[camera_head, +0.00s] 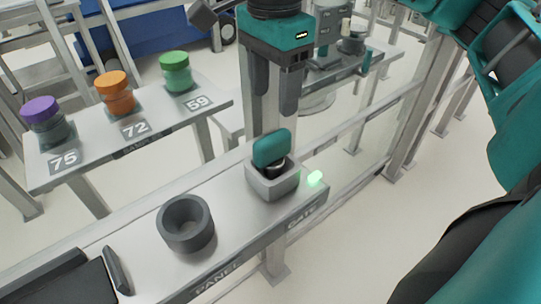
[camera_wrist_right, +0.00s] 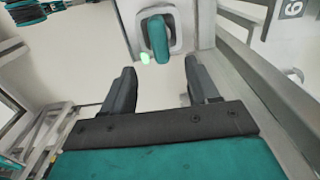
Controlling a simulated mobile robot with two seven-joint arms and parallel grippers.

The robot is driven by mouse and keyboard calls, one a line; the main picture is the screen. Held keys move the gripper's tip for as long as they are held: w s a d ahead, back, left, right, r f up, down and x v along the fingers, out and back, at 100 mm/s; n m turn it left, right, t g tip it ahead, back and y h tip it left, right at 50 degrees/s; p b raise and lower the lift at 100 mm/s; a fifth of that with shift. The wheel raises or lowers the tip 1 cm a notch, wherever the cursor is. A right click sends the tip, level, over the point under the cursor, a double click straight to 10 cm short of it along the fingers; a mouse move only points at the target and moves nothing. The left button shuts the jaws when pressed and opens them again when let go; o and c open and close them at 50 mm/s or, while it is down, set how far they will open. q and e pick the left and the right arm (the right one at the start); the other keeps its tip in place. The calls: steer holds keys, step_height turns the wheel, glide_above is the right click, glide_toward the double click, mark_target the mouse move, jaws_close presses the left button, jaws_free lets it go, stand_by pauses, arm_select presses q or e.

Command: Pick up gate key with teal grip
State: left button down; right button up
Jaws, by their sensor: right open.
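The gate key with the teal grip (camera_head: 272,148) stands upright in a square light-grey socket (camera_head: 262,183) at the GATE end of the panel. A green light glows beside it. My right gripper (camera_head: 272,116) points down just above and behind the key, with its fingers apart and empty. In the right wrist view the key (camera_wrist_right: 158,38) lies beyond the fingertips, roughly centred between the two fingers (camera_wrist_right: 160,66). The key's lower part is hidden in the socket. My left gripper is not in view.
An empty dark round cup (camera_head: 186,224) stands left of the socket on the panel (camera_head: 235,226). A side shelf (camera_head: 205,108) holds purple, orange and green capped jars by labels 75, 72 and 59. A dark tray (camera_head: 60,282) is at lower left. A rail runs behind the panel.

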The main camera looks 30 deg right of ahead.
mark_target(273, 136)
step_height(273, 136, down, 11)
steer(key=shift+a+r, duration=0.1)
steer(key=shift+r, duration=0.1)
stand_by(0.3)
steer(key=shift+c, duration=0.3)
jaws_close()
